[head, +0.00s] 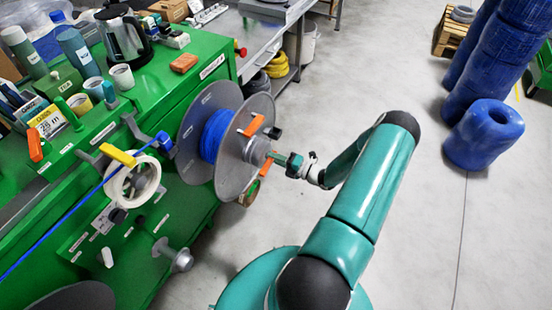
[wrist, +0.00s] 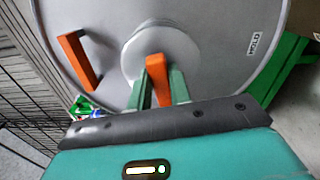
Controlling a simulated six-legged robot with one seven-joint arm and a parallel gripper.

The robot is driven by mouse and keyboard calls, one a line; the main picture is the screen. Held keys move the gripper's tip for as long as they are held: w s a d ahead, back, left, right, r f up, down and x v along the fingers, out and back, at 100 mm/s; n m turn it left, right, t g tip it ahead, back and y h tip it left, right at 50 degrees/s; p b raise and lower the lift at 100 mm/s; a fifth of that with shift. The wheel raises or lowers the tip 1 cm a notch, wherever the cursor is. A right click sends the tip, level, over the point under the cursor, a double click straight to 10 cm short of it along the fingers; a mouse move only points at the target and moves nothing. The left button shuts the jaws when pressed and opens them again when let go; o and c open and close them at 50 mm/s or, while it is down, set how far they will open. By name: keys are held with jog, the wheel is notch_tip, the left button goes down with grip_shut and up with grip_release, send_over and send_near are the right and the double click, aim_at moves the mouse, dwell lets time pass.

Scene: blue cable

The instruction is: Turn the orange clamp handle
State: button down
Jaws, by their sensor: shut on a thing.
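The orange clamp handle (wrist: 158,72) sits at the grey hub in the middle of the reel, and its orange also shows in the head view (head: 277,158). My gripper (wrist: 162,88) has its two green fingers on either side of the handle and is shut on it. The fingers hide part of the handle's sides. In the head view my gripper (head: 280,160) reaches the hub from the right. The reel (head: 228,166) has grey flanges and blue cable (head: 214,136) wound between them.
A second orange handle (wrist: 80,60) stands out from the reel's flange, left of the hub. The green workbench (head: 192,92) holds a kettle (head: 122,36), tape rolls and tools. Blue drums (head: 484,134) stand far right.

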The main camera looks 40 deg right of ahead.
jog(key=shift+m, duration=0.8)
jog(key=c, duration=1.3)
grip_release()
jog(key=v, duration=1.3)
jog(key=shift+s+d, duration=0.1)
jog(key=shift+s, duration=0.3)
